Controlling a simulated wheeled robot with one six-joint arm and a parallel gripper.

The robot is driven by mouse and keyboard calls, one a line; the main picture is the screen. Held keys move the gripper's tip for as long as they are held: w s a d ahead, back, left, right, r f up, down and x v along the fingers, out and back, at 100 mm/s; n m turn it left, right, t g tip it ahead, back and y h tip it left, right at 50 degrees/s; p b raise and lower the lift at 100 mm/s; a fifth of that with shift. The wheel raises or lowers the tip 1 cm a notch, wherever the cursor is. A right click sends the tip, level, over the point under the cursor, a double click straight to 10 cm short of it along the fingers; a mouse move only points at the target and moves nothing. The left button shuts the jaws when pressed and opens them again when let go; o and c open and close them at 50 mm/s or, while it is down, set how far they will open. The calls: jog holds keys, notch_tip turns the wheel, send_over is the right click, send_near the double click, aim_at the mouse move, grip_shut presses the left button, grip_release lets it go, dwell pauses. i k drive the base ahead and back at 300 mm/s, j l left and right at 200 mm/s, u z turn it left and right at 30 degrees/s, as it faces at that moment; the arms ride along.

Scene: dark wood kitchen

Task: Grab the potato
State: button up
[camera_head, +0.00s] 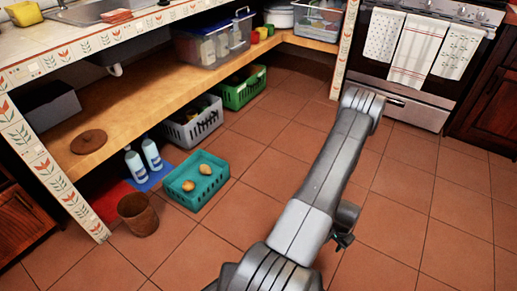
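Two potato-like, tan-brown items lie in a teal basket (217,186) on the tiled floor, left of the middle in the head view. One potato (204,169) is toward the back right of the basket and the other potato (188,185) is nearer the left. My arm reaches up and forward across the right half of the view, well apart from the basket. A small dark part that may be my gripper (343,241) shows beside the arm at the lower right. Its fingers are too small and dark to read.
A brown pot (138,214), two bottles (134,163) on a blue mat and a grey crate (192,124) surround the basket. A green crate (240,88) stands farther back. A low wooden shelf (120,118) overhangs behind. Open tiled floor lies right of the basket.

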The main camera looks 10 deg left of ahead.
aim_at(205, 169)
jog(key=i+l, duration=0.15)
jog(key=i, duration=0.35)
jog(key=i+l, duration=0.15)
jog(key=i, duration=0.35)
jog(key=i+l, duration=0.15)
jog(key=i, duration=0.35)
jog(key=i+l+u, duration=0.1)
jog(key=u, duration=0.35)
jog(key=i+l+u, duration=0.2)
jog(key=u, duration=0.2)
jog(key=i+l+u, duration=0.15)
jog(key=u, duration=0.3)
jog(key=i+l+u, duration=0.1)
jog(key=l+u, duration=0.3)
jog(key=i+u, duration=0.1)
jog(key=u, duration=0.35)
jog(key=l+u, duration=0.15)
jog(key=u, duration=0.3)
jog(key=i+l+u, duration=0.1)
jog(key=u, duration=0.4)
jog(key=l+u, duration=0.2)
jog(key=u, duration=0.25)
jog(key=l+u, duration=0.4)
jog(key=i+l+u, duration=0.1)
jog(key=l+u, duration=0.15)
jog(key=u, duration=0.15)
